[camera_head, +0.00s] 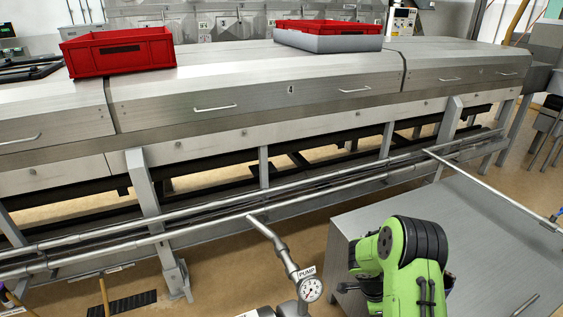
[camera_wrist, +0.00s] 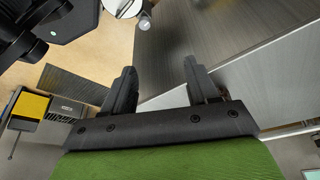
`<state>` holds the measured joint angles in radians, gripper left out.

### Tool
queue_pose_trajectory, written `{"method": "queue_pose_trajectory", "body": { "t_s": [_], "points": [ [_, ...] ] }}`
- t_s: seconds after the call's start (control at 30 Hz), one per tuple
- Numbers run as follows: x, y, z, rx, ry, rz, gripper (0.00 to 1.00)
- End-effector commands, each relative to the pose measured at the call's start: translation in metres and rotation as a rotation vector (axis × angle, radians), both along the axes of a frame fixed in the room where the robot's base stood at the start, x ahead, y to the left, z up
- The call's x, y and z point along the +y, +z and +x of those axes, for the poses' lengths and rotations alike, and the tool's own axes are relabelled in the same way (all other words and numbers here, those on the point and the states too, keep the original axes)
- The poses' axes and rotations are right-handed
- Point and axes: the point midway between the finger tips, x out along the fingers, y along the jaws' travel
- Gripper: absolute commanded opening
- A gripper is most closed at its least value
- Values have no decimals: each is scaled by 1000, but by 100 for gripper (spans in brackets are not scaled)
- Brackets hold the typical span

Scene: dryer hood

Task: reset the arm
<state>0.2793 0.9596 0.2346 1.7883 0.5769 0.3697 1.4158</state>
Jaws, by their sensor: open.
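My arm shows at the lower right of the head view as green and black links; its gripper cannot be made out there. In the wrist view my gripper (camera_wrist: 160,80) has its two dark fingers spread apart, with nothing between them. Beyond the fingers are grey metal surfaces and a strip of tan floor. The dryer (camera_head: 255,92) is a long metal machine with hood panels and handles across the head view. My arm is in front of it, near a grey metal box (camera_head: 470,215).
Pipes run along the dryer's front. A pump gauge (camera_head: 311,289) stands left of my arm. A yellow-and-grey object (camera_wrist: 30,106) shows in the wrist view.

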Motion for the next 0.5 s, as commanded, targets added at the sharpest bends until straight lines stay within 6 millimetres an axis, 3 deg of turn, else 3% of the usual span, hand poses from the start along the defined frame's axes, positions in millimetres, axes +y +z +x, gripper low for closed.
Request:
{"method": "queue_pose_trajectory", "body": {
  "t_s": [0.03,0.2,0.27,0.4,0.5],
  "points": [
    [7,40,6,-17,96,7,58],
    [40,151,-6,-33,454,35,58],
    [53,186,-19,-38,584,38,58],
    [84,253,-64,-55,896,31,58],
    [104,285,-102,-68,1112,12,58]
  ]
}}
